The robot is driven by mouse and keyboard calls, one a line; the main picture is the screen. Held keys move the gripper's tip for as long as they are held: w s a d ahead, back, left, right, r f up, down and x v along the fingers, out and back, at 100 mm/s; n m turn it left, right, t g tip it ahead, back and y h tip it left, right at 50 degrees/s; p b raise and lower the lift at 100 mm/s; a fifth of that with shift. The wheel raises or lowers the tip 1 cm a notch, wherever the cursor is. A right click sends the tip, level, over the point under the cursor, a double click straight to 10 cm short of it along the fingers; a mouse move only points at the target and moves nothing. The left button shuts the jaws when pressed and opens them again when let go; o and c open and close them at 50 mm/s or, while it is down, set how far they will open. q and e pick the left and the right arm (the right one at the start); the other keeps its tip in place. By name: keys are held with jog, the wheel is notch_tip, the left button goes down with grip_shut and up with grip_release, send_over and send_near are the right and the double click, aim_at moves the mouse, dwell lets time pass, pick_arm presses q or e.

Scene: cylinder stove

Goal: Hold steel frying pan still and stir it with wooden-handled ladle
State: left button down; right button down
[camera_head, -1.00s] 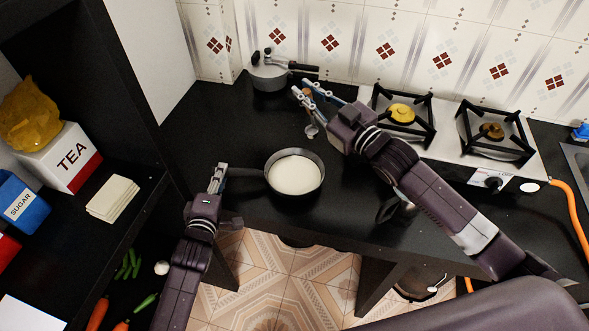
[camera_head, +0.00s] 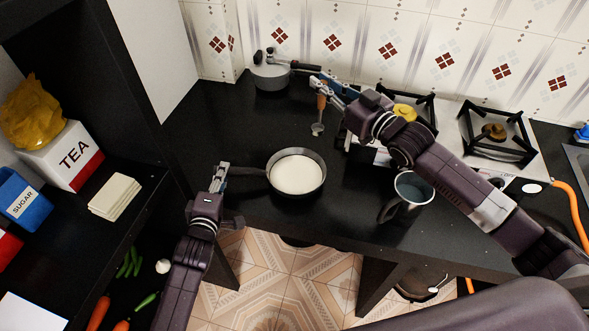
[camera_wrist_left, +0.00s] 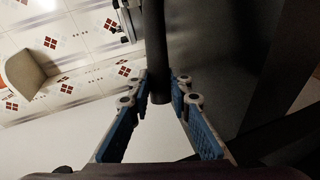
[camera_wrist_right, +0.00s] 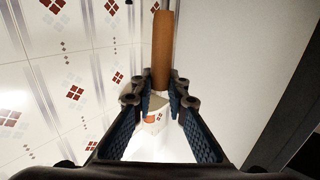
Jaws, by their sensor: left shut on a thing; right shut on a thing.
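The steel frying pan (camera_head: 297,174) sits on the black counter with white content in it. Its dark handle (camera_head: 252,172) points left. My left gripper (camera_head: 220,172) is shut on the end of that handle, which also shows between the fingers in the left wrist view (camera_wrist_left: 157,60). The wooden-handled ladle (camera_head: 318,128) hangs upright behind and right of the pan, bowl down and apart from it. My right gripper (camera_head: 320,86) is shut on the top of its wooden handle. The handle shows between the fingertips in the right wrist view (camera_wrist_right: 162,50).
A metal pot (camera_head: 270,76) with dark-handled items stands at the back left. A metal mug (camera_head: 412,190) stands right of the pan under my right arm. The stove (camera_head: 450,150) is at the right. Shelves (camera_head: 150,200) border the left.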

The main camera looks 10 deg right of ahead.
pick_arm(q)
jog(key=c, duration=1.7)
grip_release()
jog(key=v, duration=1.2)
jog(key=shift+f, duration=0.15)
